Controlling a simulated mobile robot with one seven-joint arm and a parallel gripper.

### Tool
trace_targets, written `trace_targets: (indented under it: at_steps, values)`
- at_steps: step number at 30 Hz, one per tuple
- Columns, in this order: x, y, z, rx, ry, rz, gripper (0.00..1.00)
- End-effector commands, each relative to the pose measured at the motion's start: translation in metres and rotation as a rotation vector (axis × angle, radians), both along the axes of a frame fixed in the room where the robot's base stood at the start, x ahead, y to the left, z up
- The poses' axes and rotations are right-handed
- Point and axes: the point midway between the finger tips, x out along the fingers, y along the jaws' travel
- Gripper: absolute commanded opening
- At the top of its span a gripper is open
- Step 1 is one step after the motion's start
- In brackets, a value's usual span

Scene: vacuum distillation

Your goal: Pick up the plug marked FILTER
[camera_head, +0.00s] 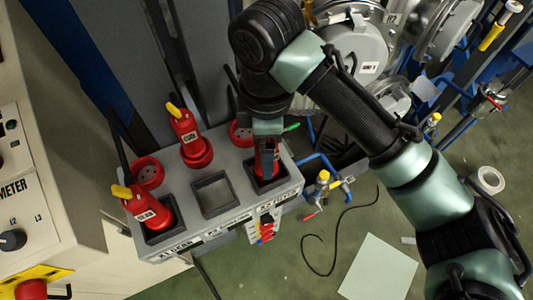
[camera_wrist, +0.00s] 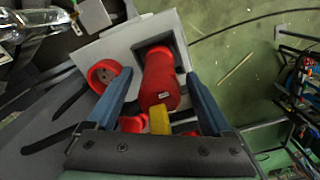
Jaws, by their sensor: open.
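A red plug (camera_head: 268,170) stands in the right-hand front square recess of a grey holder box, partly hidden by my gripper (camera_head: 267,146) above it. In the wrist view this plug (camera_wrist: 161,80), with a yellow tab, lies between the two blue fingers of my gripper (camera_wrist: 158,92). The fingers are open, with visible gaps on both sides. The small label on this plug is too small to read. Two more red plugs with yellow tabs show in the head view, one at the back (camera_head: 190,142) and one at front left (camera_head: 152,214). I cannot read FILTER on any plug.
The grey holder box (camera_head: 232,160) has an empty square recess (camera_head: 212,194) between the front plugs and round red sockets (camera_head: 148,172) behind. A control panel (camera_head: 22,190) stands at left. Metal vessels (camera_head: 350,55) stand behind my arm. A black cable (camera_head: 338,230) lies on the green floor.

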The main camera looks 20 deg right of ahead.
Motion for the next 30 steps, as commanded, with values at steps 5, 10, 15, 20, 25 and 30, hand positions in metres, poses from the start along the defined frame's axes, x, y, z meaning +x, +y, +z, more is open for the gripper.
trace_targets:
  at_steps: [5, 10, 15, 20, 25, 30]
  values:
    - [0.0001, -0.0001, 0.0001, 0.0, 0.0, 0.0, 0.76]
    - [0.0001, -0.0002, 0.0003, 0.0, 0.0, 0.0, 0.45]
    - [0.0001, -0.0002, 0.0004, 0.0, 0.0, 0.0, 0.15]
    - [0.0002, -0.0001, 0.0005, 0.0, 0.0, 0.0, 0.0]
    - [0.0003, -0.0003, 0.001, 0.001, -0.001, 0.0, 0.0]
    - [0.0006, -0.0006, 0.0049, -0.001, -0.003, 0.0, 0.0]
